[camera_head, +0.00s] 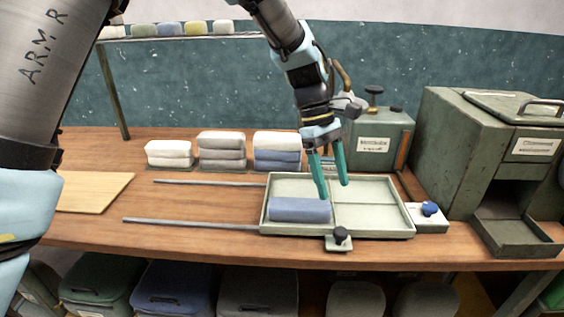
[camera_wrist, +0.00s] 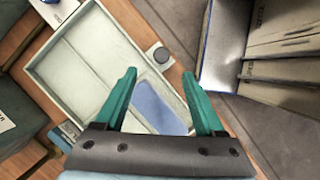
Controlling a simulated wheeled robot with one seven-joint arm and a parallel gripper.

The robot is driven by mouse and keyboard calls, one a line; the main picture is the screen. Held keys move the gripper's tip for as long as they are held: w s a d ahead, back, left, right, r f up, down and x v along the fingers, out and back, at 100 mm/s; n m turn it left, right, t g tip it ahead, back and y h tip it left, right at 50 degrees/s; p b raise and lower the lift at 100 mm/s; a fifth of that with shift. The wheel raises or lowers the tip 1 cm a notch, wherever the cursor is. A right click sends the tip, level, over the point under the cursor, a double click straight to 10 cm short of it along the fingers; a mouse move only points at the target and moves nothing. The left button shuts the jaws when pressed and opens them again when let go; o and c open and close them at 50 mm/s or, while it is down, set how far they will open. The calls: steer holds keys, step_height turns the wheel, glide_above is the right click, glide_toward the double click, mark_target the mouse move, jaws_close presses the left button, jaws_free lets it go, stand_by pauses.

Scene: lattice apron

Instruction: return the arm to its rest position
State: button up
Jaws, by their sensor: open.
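My gripper (camera_head: 332,191) is open and empty, its two teal fingers pointing down over the pale green tray (camera_head: 388,232). In the wrist view my gripper (camera_wrist: 164,101) has its fingers spread wide, with nothing between them held. A blue-grey block (camera_head: 299,210) lies in the tray's front left compartment, below and beside the fingers in the head view. My arm comes down from the top of the head view.
Stacks of folded cloth-like blocks (camera_head: 277,150) stand behind the tray. Two metal rails (camera_head: 190,224) run left from it. A green cabinet (camera_head: 456,150) and a labelled box (camera_head: 375,140) stand at right. A shelf (camera_head: 180,38) is at the back left. The table's left front is fairly clear.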

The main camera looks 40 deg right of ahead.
steer(key=w+a+t+h, duration=0.1)
steer(key=w+a+t, duration=0.2)
steer(key=w+a, duration=1.8)
steer(key=s+a+m+t+y, duration=0.1)
steer(key=a+t, duration=0.2)
steer(key=a, duration=2.4)
steer(key=shift+m, duration=0.3)
steer(key=shift+a, duration=0.1)
